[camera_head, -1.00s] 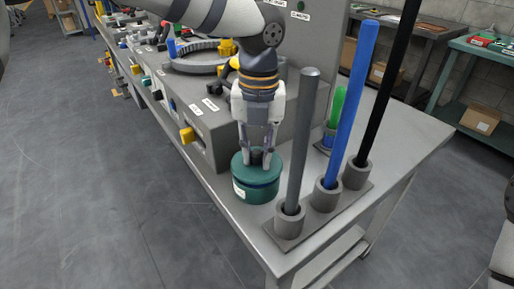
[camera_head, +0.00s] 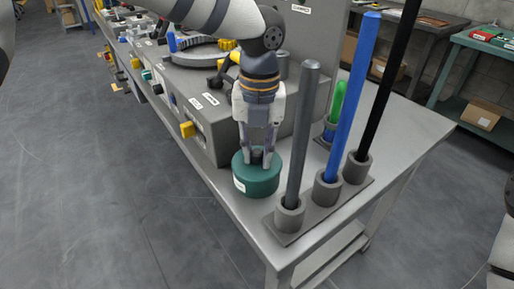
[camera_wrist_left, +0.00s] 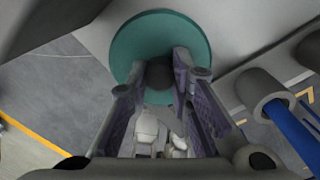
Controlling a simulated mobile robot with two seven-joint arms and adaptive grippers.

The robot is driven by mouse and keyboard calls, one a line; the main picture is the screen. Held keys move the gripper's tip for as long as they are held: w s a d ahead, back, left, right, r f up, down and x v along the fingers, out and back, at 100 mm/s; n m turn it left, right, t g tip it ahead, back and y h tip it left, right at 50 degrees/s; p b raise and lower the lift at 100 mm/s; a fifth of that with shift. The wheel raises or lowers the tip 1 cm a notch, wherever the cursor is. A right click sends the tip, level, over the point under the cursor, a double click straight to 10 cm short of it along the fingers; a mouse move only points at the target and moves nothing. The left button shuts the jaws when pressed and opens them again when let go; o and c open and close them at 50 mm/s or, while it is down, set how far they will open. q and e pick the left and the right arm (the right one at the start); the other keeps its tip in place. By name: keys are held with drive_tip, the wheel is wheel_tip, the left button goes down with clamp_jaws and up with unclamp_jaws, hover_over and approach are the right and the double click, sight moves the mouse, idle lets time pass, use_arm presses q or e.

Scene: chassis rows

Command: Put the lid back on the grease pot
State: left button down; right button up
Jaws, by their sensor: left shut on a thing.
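The green grease pot (camera_head: 262,188) stands upright on the grey bench near its front edge, with a pale label on its side. The green lid (camera_head: 241,166) sits on top of it, level, with no gap that I can see between them. My left gripper (camera_head: 257,159) points straight down from above and is shut on the lid's dark knob. In the left wrist view the round lid (camera_wrist_left: 140,38) shows beyond the fingers (camera_wrist_left: 163,84), with the dark knob between them; the lid hides the pot. My right gripper is out of view.
Right of the pot, a rack (camera_head: 310,222) holds upright grey (camera_head: 302,135), blue (camera_head: 346,105) and black rods. A green-handled item (camera_head: 337,100) stands behind. A grey cabinet with a yellow knob (camera_head: 188,130) is at the left. The bench's right end (camera_head: 405,140) is clear.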

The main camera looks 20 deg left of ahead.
use_arm(q)
drive_tip(key=shift+f, duration=0.1)
drive_tip(key=c, duration=1.4)
unclamp_jaws()
drive_tip(key=shift+o, duration=0.2)
wheel_tip(320, 180, up, 12)
drive_tip(key=shift+d, duration=0.15)
